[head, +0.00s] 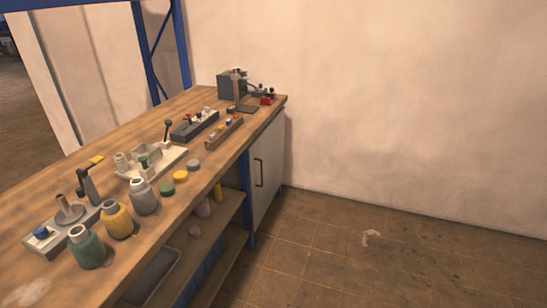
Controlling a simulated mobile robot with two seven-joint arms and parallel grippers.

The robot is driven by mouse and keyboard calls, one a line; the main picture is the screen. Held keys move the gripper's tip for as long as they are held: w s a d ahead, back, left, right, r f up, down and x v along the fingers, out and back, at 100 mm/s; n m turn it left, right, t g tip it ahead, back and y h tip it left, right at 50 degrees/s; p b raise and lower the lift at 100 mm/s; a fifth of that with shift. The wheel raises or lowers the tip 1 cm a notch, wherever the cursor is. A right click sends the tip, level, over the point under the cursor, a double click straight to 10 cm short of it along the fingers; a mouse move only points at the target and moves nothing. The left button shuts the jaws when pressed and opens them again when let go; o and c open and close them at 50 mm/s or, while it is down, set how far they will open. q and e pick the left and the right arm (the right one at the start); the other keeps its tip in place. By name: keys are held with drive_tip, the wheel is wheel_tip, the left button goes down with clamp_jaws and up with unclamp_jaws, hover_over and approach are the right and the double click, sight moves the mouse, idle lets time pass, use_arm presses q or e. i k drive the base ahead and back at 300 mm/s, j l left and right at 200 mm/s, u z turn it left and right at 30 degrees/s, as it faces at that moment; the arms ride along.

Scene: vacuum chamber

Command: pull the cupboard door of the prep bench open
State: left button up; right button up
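The prep bench (110,262) has a long wooden top and runs from the lower left to the back wall. Its cupboard door (270,153) is a pale grey panel under the far end of the top. A dark upright bar handle (259,172) sits near the door's left edge. The door looks shut, flush with the bench's front. Neither of my grippers shows in the head view.
Open shelves (215,225) with small items lie left of the door, beside a blue post (249,200). Bottles, jigs and a dark machine (232,86) stand on the top. The tiled floor (350,255) before the door is clear; a pale wall (400,100) stands behind.

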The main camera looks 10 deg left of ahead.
sight(266, 154)
drive_tip(key=i+l+z, duration=0.2)
drive_tip(key=i, duration=1.65)
drive_tip(key=k+j, duration=0.05)
drive_tip(key=j, duration=0.1)
